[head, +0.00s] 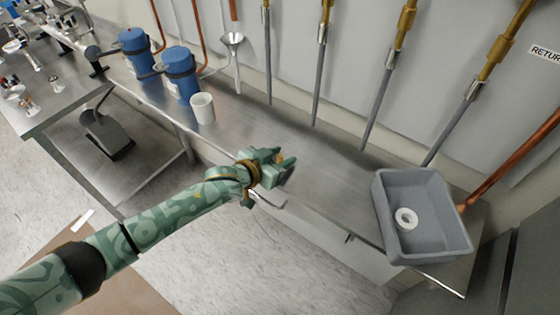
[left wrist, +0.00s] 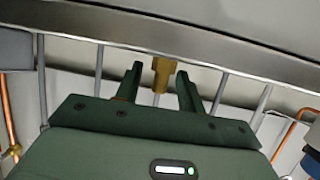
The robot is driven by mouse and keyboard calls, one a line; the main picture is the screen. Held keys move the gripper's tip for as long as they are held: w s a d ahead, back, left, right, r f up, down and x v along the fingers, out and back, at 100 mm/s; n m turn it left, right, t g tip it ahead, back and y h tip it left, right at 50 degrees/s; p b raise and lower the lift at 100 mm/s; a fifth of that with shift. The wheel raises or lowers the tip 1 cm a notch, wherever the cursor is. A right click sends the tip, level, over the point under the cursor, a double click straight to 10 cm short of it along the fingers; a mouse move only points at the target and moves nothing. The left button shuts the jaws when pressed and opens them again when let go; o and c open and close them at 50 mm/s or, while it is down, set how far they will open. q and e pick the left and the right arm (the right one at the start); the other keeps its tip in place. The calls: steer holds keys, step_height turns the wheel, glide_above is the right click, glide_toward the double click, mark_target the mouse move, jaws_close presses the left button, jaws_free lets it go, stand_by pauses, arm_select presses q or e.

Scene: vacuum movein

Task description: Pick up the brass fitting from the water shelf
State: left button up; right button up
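The brass fitting (left wrist: 161,76) shows in the left wrist view between the two fingers of my left gripper (left wrist: 160,72), with a gap on each side. In the head view only a small brass-coloured bit (head: 280,158) of it shows at the fingertips. My left gripper (head: 287,161) is open over the middle of the steel shelf (head: 330,172). Whether the fitting rests on the shelf is hard to tell. My right gripper is in neither view.
A grey bin (head: 445,205) with a white ring (head: 405,218) inside stands at the shelf's right end. A white cup (head: 203,108) and two blue canisters (head: 181,75) stand to the left. Several pipes run down the wall behind.

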arm_select(q)
jaws_close()
steer(key=shift+r, duration=0.1)
